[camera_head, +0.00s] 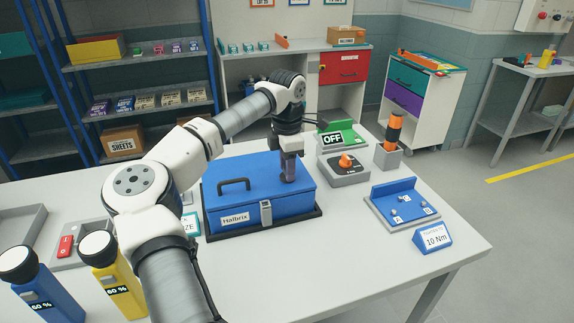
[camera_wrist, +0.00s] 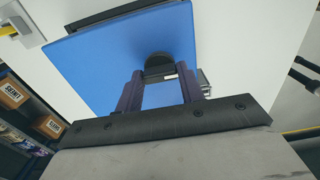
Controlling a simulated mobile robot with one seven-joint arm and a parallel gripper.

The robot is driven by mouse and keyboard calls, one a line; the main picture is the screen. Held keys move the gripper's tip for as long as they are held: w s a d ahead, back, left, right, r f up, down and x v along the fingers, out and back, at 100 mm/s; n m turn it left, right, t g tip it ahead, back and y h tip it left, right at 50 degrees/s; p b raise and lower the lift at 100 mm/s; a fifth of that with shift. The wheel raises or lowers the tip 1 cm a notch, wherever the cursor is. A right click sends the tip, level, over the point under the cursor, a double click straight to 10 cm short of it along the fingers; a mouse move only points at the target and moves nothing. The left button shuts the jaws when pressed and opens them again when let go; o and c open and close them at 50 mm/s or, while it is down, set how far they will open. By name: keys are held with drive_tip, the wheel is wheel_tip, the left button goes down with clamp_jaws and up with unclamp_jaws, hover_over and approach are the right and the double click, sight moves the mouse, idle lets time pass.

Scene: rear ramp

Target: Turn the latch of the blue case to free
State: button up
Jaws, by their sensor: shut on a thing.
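My gripper (camera_head: 288,178) points down at the right part of the lid. In the wrist view, its purple fingers (camera_wrist: 160,92) are shut on a dark round knob (camera_wrist: 158,60) on the blue lid (camera_wrist: 100,60). The fingers hide the knob in the head view, and I cannot tell which way it is turned.
Right of the case stand a grey box with an orange knob (camera_head: 346,162), a green unit (camera_head: 345,135) reading OFF and an orange-black tool (camera_head: 394,128) in a holder. A blue fixture (camera_head: 400,205) and a 10 Nm sign (camera_head: 433,238) are near the right edge.

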idle(0.4)
drive_tip(key=o, duration=1)
drive_tip(key=shift+r, duration=0.1)
wheel_tip(320, 180, up, 14)
drive_tip(key=b, duration=0.2)
drive_tip(key=shift+b, duration=0.3)
drive_tip(key=shift+f, duration=0.2)
